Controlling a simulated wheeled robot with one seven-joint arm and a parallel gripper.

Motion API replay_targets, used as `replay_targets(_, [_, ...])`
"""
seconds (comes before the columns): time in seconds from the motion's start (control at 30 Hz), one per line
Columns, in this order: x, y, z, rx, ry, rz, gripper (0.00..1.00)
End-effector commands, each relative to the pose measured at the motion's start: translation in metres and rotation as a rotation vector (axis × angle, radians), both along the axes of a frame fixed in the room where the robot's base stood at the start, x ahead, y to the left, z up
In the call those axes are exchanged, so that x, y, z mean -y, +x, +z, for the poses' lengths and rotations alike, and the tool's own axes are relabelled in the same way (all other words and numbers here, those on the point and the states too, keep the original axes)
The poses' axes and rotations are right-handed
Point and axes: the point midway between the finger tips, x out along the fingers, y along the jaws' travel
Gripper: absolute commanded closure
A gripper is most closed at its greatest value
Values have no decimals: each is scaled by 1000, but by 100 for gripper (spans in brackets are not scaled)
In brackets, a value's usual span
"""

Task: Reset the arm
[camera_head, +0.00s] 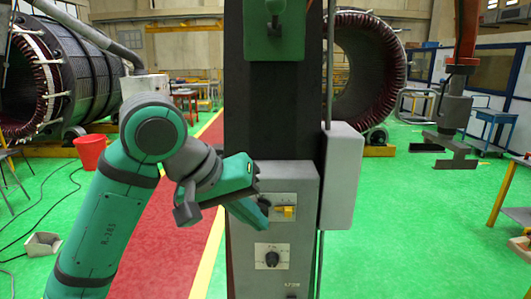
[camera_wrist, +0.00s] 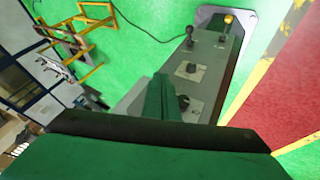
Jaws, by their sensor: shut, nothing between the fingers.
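My arm, green and grey, rises from the lower left of the head view and bends over to the right. My gripper (camera_head: 262,204) is in front of a grey control box, close to its upper switch; I cannot tell whether it touches. It is shut and empty. In the wrist view my gripper (camera_wrist: 161,88) shows as a narrow green shape, with a large green part of my arm below it. The grey control box (camera_head: 250,245) has a yellow switch (camera_head: 285,209) and a black knob (camera_head: 272,258). It also shows in the wrist view (camera_wrist: 212,75).
A dark column (camera_head: 283,110) stands above the control box, with a grey side box (camera_head: 341,175) to its right. Large stators (camera_head: 85,70) stand behind. A red bucket (camera_head: 90,150) is on the green floor at left.

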Motion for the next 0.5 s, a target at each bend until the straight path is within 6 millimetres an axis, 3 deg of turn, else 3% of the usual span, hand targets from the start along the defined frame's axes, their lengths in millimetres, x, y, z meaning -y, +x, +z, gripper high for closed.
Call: replay_targets(0.5, [25, 25, -24, 60, -160, -23, 100])
